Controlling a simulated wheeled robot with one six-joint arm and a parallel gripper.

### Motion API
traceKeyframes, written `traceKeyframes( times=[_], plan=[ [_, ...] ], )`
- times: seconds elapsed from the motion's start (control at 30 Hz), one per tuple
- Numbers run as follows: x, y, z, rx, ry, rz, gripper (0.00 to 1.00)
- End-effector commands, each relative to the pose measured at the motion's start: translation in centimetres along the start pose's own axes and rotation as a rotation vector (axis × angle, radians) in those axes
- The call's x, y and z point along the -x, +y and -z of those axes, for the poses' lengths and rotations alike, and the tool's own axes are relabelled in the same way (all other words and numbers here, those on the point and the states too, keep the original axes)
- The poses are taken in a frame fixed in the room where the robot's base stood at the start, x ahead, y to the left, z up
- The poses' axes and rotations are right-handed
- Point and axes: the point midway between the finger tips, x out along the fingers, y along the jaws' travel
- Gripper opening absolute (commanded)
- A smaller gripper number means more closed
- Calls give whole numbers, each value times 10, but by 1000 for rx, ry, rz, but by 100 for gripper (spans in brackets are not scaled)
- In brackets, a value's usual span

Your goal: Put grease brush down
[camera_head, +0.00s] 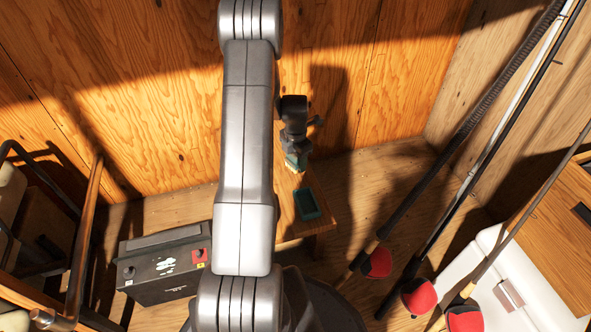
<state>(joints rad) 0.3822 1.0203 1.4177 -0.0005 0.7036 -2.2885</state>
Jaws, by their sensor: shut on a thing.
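My gripper (297,147) points down over a small wooden table. It is shut on the grease brush (296,161), a small teal-grey thing with a pale lower edge. The brush is partly hidden by my gripper, and I cannot tell whether its lower edge touches the table.
The wooden table (325,223) is partly hidden by my arm. A black battery (160,268) stands at the lower left. Fishing rods (450,150) with red ends lean at the right, near a white cooler (480,262). Wooden walls close off the back.

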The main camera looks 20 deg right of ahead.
Motion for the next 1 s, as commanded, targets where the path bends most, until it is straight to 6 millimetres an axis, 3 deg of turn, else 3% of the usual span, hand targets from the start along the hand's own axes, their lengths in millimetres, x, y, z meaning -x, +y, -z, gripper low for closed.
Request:
traceKeyframes(
  times=[0.27, 0.63, 0.67, 0.77, 1.0],
  plan=[
    [-36, 0, 0, 0, 0, 1, 38],
    [-40, 0, 0, -1, -1, 0, 38],
    [-40, 0, 0, -1, -1, 0, 58],
    [-39, 0, 0, -1, -1, 0, 78],
    [-39, 0, 0, -1, -1, 0, 78]
  ],
)
